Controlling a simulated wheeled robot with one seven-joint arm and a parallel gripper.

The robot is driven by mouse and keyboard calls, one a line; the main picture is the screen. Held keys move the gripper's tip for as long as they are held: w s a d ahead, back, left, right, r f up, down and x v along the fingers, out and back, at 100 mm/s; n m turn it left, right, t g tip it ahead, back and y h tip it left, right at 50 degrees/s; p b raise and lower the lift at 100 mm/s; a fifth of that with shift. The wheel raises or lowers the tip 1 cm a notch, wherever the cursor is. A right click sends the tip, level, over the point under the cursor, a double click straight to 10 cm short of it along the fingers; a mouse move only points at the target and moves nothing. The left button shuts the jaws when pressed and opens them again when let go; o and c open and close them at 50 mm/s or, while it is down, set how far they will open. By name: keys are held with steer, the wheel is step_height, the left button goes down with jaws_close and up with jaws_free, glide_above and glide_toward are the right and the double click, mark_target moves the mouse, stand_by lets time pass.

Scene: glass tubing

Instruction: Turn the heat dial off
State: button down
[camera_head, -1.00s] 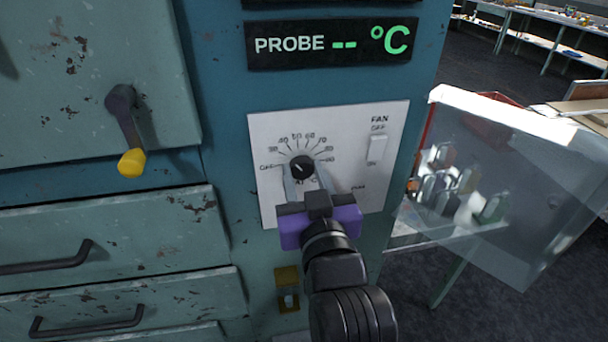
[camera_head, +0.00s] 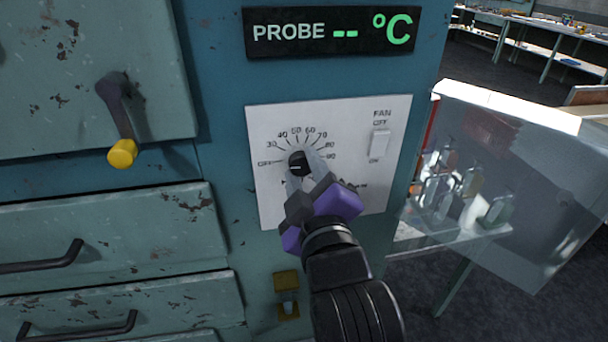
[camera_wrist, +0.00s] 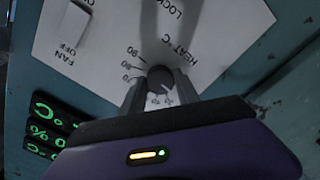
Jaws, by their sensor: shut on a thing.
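The black round heat dial (camera_head: 297,158) sits on a white control plate (camera_head: 350,120) with numbers from 30 to 90 and OFF at its left. The dial's white mark points left, towards OFF. My gripper (camera_head: 304,168) is shut on the dial, with one grey finger on each side, and it is rolled over in the head view. In the wrist view the dial (camera_wrist: 158,75) is between the two fingertips, its white mark pointing to the lower right. My fingers hide part of the plate's lower print.
A white fan switch (camera_head: 380,143) is right of the dial. A PROBE display (camera_head: 330,33) is above. A yellow-tipped lever (camera_head: 122,152) and drawers are at left, and a yellow latch (camera_head: 287,281) is below. A clear panel (camera_head: 540,190) stands at right near glassware.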

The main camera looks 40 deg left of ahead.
steer(key=shift+n+b, duration=0.3)
steer(key=shift+n, duration=0.8)
steer(key=c, duration=0.9)
jaws_free()
steer(key=shift+s+d, duration=0.1)
steer(key=b+v, duration=0.1)
steer(key=v, duration=0.6)
steer(key=shift+s+d+b, duration=0.15)
steer(key=shift+s+b, duration=0.1)
steer(key=shift+b, duration=0.1)
